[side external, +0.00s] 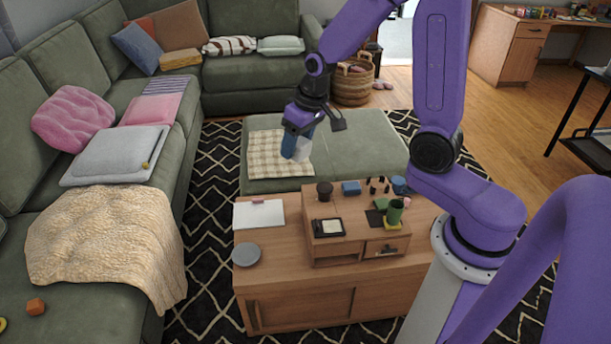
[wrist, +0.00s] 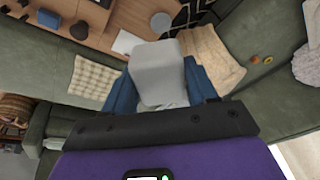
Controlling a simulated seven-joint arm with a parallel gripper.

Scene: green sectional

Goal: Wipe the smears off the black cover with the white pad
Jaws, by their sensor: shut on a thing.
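My gripper (side external: 297,150) is shut on a white pad (side external: 302,151) and holds it in front of the green ottoman, near the checked cloth. In the wrist view the pad (wrist: 157,72) is a pale grey-white block between the two blue fingers (wrist: 160,62). A black flat item with a pale square on it (side external: 328,227) lies on the wooden riser. A smaller dark square (side external: 375,217) lies to its right. I cannot tell which of these is the black cover, and no smears can be made out. The pad is apart from both.
A white clipboard (side external: 259,213) and a grey plate (side external: 246,254) lie to the left. The checked cloth (side external: 266,155) lies on the ottoman (side external: 365,150).

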